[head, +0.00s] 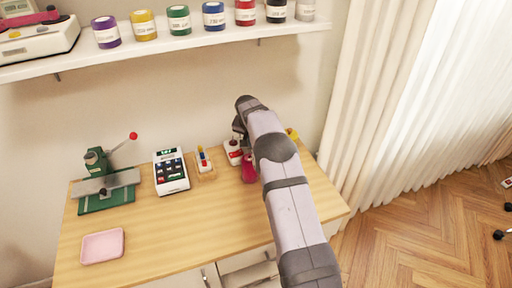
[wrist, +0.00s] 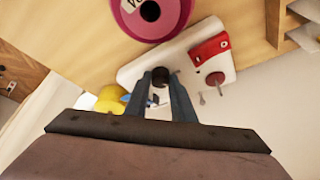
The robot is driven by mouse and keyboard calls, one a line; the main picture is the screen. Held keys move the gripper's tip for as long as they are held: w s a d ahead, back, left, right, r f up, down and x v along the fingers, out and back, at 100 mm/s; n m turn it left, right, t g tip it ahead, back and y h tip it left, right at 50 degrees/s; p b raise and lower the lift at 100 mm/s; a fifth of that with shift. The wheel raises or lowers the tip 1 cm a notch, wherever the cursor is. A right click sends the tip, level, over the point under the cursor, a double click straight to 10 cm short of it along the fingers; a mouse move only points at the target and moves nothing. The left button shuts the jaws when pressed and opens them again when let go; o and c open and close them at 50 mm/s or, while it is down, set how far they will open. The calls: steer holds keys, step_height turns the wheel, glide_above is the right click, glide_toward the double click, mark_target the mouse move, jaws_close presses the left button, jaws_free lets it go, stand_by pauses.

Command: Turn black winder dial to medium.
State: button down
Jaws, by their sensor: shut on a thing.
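The winder is a white machine with a red part (wrist: 209,48). In the head view it (head: 233,152) stands at the back of the table, partly hidden by my arm. Its small black dial (wrist: 160,74) is between the fingertips of my gripper (wrist: 160,82) in the wrist view. My gripper is shut on the dial, with both fingers on its sides. The dial's marks and the setting it points to cannot be read. In the head view my gripper (head: 239,130) is small and mostly dark against the wall.
A pink spool (wrist: 128,12) stands close beside the winder. A yellow object (wrist: 108,99) is near the fingers. A card reader (head: 171,171), a green press (head: 106,190) and a pink tray (head: 102,246) are on the left of the table. The front middle is clear.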

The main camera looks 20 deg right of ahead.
steer(key=shift+w+a+m+g+h, duration=0.1)
steer(key=shift+m+g+h, duration=0.25)
steer(key=shift+m, duration=1.15)
steer(key=shift+m+g+h+p, duration=0.35)
steer(key=shift+m+p, duration=0.2)
steer(key=shift+m, duration=0.25)
steer(key=c, duration=1.8)
jaws_free()
steer(key=shift+r, duration=0.1)
steer(key=shift+b+v, duration=0.85)
steer(key=shift+v, duration=0.3)
steer(key=shift+b+v, duration=0.55)
steer(key=shift+v, duration=1.9)
